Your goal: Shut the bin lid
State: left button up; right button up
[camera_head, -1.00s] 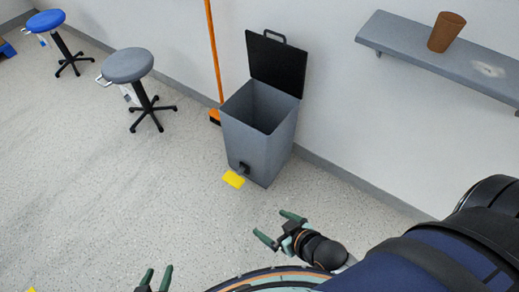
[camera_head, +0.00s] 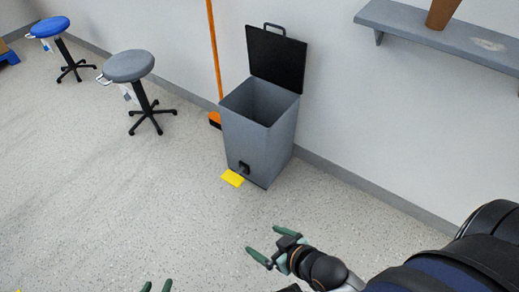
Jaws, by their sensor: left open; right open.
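A grey pedal bin (camera_head: 258,145) stands against the wall, upper centre. Its black lid (camera_head: 276,60) is raised upright at the back, with a handle (camera_head: 274,29) on its top edge. The inside looks empty as far as I can see. A yellow pedal (camera_head: 232,178) sits low at the front. My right gripper (camera_head: 264,243) is open and empty, in front of the bin and apart from it. My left gripper (camera_head: 156,287) is open at the bottom edge, with only its green fingertips in view.
A broom with an orange handle (camera_head: 214,50) leans on the wall left of the bin. A grey stool (camera_head: 130,67) and a blue stool (camera_head: 50,28) stand further left. A grey shelf (camera_head: 440,36) with a brown cup (camera_head: 441,13) is at upper right. The floor before the bin is clear.

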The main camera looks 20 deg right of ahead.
aim_at(278, 59)
jog(key=z, duration=0.3)
jog(key=i+l+z, duration=0.1)
jog(key=z, duration=0.25)
jog(key=i+z, duration=0.15)
jog(key=z, duration=0.2)
jog(key=i+z, duration=0.15)
jog(key=z, duration=0.15)
